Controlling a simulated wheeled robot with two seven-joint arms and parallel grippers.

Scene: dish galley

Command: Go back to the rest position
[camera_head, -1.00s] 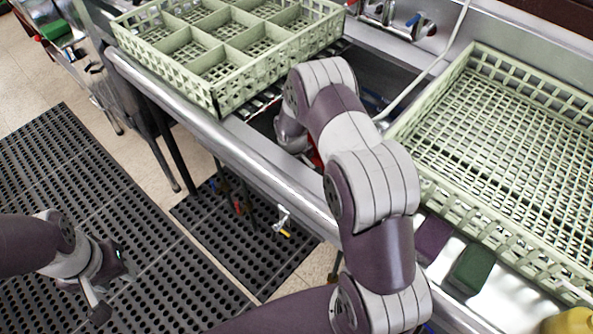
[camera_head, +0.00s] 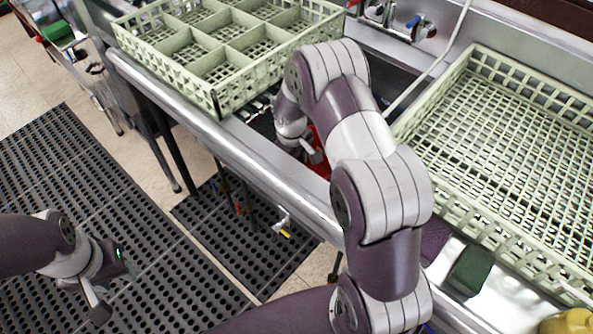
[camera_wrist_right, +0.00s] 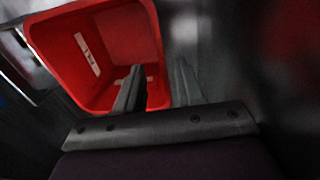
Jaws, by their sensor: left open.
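My left gripper (camera_head: 114,290) hangs at the lower left of the head view, above the black floor mat. Its fingers are apart and nothing is between them. My right arm reaches across the middle of the head view, over the sink edge. My right gripper (camera_head: 312,150) is low in the sink, partly hidden by its own arm. In the right wrist view its two fingers (camera_wrist_right: 160,85) stand apart. A red bin (camera_wrist_right: 85,45) lies just beyond them, with one finger overlapping it in the picture. In the head view only a bit of the red bin (camera_head: 318,166) shows.
A pale green divided rack (camera_head: 215,98) stands at the back left of the counter. A larger green rack (camera_head: 455,200) fills the right. Purple and green sponges (camera_head: 469,270) lie at its front edge. The black floor mat (camera_head: 150,235) is clear.

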